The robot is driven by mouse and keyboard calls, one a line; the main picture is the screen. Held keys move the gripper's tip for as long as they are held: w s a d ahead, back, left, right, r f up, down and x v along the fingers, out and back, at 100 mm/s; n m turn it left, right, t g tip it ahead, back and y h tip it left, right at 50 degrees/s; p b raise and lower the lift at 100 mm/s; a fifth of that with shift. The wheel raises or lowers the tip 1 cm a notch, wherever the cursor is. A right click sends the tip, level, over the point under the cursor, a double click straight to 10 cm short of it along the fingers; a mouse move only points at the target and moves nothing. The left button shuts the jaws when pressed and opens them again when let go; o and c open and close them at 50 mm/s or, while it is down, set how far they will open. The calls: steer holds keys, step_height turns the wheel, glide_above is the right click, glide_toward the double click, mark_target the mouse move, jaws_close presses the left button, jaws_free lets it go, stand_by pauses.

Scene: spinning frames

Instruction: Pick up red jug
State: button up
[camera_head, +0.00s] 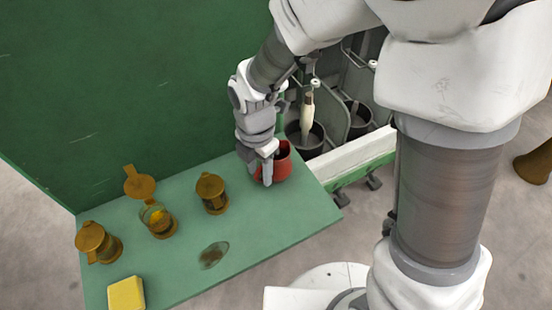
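The red jug (282,165) stands near the right end of the green table (300,200), close to the back edge. My gripper (263,182) points down at the jug's left side, with its fingers in front of part of the jug. The jug looks upright and its dark open top shows beside the fingers. The fingers overlap the jug's left part in the picture. I cannot tell whether they touch or grip it, as the hand hides that side.
Amber lidded jars (212,194) stand left of my gripper, one with its lid open (140,182). A clear oval dish (214,254) and a yellow block (126,294) lie nearer the front. A rack with dark cups (356,118) stands behind the table's right end. A green wall (110,80) rises behind.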

jaws_close()
stand_by(1.2)
